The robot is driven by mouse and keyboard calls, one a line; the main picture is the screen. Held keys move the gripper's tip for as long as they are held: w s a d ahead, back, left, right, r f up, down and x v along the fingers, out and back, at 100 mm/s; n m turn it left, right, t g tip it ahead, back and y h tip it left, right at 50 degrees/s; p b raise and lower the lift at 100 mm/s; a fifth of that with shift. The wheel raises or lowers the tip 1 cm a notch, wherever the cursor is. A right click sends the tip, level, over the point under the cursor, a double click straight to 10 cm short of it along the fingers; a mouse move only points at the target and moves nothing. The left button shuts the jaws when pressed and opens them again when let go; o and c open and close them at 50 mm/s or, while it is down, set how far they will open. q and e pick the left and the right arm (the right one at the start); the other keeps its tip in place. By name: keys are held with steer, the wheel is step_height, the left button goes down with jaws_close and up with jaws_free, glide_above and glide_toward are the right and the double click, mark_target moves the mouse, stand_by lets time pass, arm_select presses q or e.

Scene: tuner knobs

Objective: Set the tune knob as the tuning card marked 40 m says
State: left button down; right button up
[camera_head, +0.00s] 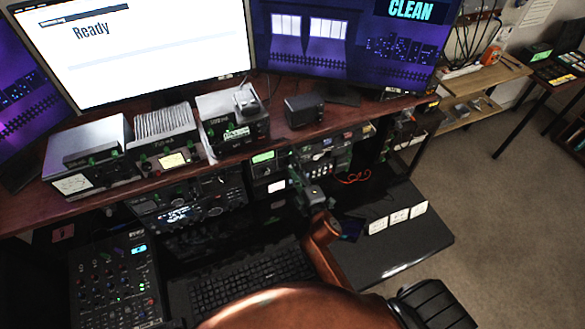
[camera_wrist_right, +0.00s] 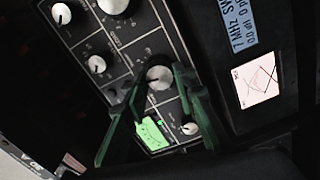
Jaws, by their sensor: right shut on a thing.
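My right gripper (camera_head: 299,176) reaches the knob panel (camera_head: 326,165) under the desk shelf. In the right wrist view its two green fingers (camera_wrist_right: 159,84) stand on either side of a round silver knob (camera_wrist_right: 160,76) and are shut on it. The knob's label cannot be read, so I cannot tell from it whether this is the tune knob. Other knobs sit at the panel's upper left, and a small knob (camera_wrist_right: 190,128) lies below. Three white cards (camera_head: 378,226), (camera_head: 399,216), (camera_head: 418,209) stand on the desk; their writing is too small to read. My left gripper is not seen.
Beside the panel is a box with a lit blue display (camera_wrist_right: 228,31) and a crossed-needle meter (camera_wrist_right: 258,79). A keyboard (camera_head: 245,285) and mixer (camera_head: 113,282) lie on the left. The desk near the cards is mostly clear.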

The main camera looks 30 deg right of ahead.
steer(key=shift+m, duration=0.5)
steer(key=o, duration=1.2)
steer(key=shift+c, duration=0.2)
steer(key=s, duration=1.2)
steer(key=shift+a, duration=0.35)
steer(key=shift+r, duration=0.1)
